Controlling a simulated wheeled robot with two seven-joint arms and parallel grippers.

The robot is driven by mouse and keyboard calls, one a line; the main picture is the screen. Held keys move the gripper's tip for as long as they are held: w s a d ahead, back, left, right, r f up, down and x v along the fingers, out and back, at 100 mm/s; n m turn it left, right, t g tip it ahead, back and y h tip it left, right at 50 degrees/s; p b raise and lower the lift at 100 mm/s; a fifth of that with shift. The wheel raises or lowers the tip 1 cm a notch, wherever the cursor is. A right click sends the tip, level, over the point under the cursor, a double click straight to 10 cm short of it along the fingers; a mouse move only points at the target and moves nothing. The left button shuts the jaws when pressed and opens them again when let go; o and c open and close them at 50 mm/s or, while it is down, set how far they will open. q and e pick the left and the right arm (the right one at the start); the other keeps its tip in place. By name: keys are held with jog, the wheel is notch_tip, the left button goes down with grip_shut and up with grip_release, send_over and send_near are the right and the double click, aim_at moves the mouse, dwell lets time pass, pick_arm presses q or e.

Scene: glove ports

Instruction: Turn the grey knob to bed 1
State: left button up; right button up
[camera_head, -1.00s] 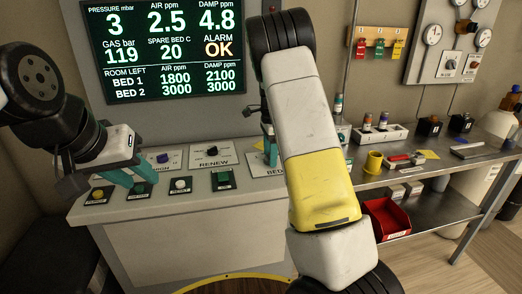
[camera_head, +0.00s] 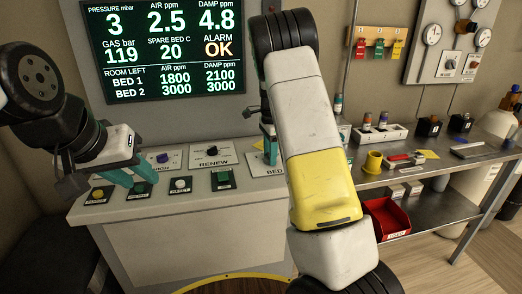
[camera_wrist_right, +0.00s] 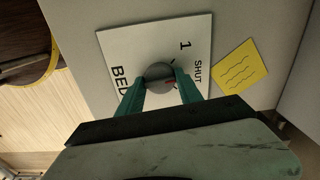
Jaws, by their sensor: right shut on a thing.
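The grey knob (camera_wrist_right: 159,75) sits on a white plate (camera_wrist_right: 112,45) marked BED, 1 and SHUT in the right wrist view. In the head view the knob is hidden behind my right arm, and only part of the right gripper (camera_head: 270,148) shows at the BED plate (camera_head: 262,171). My left gripper (camera_head: 140,180) hangs over the left end of the console, and its fingertips are hard to make out.
The console (camera_head: 200,208) carries several push buttons, a purple knob (camera_head: 162,158) and a black RENEW knob (camera_head: 211,151). A yellow note (camera_wrist_right: 240,67) lies beside the BED plate. A screen (camera_head: 165,50) stands behind.

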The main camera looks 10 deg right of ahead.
jog(key=n, duration=0.4)
jog(key=shift+n, duration=1.9)
jog(key=o, duration=1.4)
jog(key=shift+c, duration=0.2)
notch_tip(320, 180, up, 7)
jog(key=shift+r, duration=0.45)
